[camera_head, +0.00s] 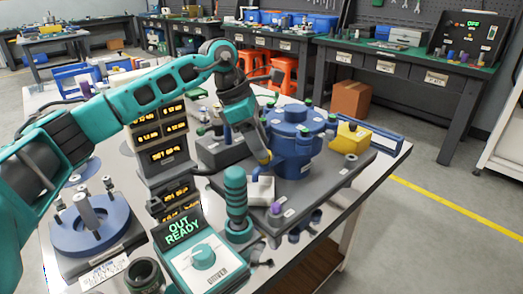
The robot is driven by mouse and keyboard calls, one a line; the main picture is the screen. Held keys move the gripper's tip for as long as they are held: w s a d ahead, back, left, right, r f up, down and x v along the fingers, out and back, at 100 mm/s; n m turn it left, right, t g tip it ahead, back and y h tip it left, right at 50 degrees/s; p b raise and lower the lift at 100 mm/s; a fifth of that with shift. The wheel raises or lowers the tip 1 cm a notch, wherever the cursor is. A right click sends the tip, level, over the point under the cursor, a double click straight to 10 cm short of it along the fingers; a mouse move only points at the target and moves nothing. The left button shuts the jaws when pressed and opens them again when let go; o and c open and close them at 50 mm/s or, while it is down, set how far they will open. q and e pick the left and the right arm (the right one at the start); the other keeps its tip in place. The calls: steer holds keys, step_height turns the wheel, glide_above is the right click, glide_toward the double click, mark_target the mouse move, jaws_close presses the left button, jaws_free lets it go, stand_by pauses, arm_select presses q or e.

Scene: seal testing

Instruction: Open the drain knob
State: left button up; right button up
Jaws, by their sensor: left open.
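A blue round vessel (292,150) with green-capped bolts stands on a dark grey base plate (325,180). My left gripper (264,160) points down close against the vessel's left side, just above a pale block (260,190). It is open, but its fingertips are small and partly hidden by its own body. A small purple knob (276,209) sits at the front corner of the plate, below and apart from the gripper. I cannot tell which part is the drain knob; it may be this purple one. My right gripper is not in view.
A ridged teal handle (236,192) stands upright in front of the plate. A box reading "OUT READY" (190,245) has a teal dial. A display tower (160,145) and a blue flanged fixture (90,225) stand at left. A yellow block (352,138) is right of the vessel.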

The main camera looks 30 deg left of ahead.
arm_select(q)
steer(key=shift+x, duration=0.85)
steer(key=c, duration=0.7)
steer(key=shift+c, duration=0.2)
